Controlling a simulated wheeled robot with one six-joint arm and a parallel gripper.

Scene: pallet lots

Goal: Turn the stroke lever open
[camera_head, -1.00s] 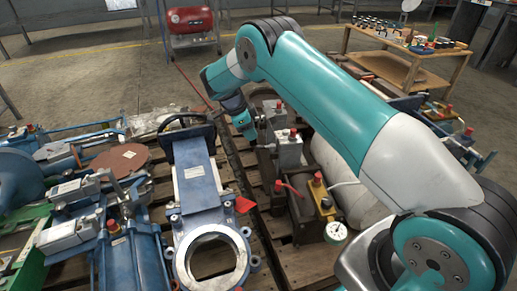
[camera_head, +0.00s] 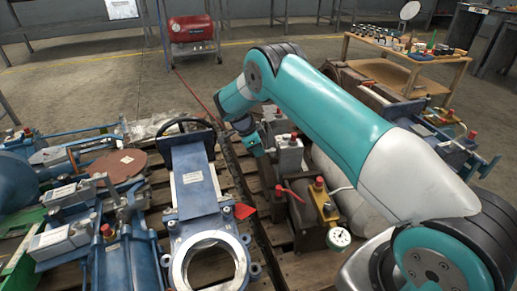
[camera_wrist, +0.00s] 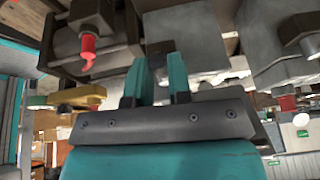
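A red lever (camera_head: 289,193) sits on a dark block on the pallet, left of a brass fitting with a red cap; I cannot tell for sure that it is the stroke lever. A red handle (camera_wrist: 87,48) shows at upper left in the wrist view. My gripper (camera_head: 257,150) is beside a grey box-shaped unit (camera_head: 290,153), behind the red lever in the head view. In the wrist view my gripper's two teal fingers (camera_wrist: 159,78) stand apart. Grey metal shows behind and between them; I cannot tell if they touch it.
A blue gate valve (camera_head: 195,190) with a black handwheel (camera_head: 186,125) and a red pointed piece (camera_head: 245,210) lies to the left. A pale cylinder (camera_head: 355,205) lies under my arm.

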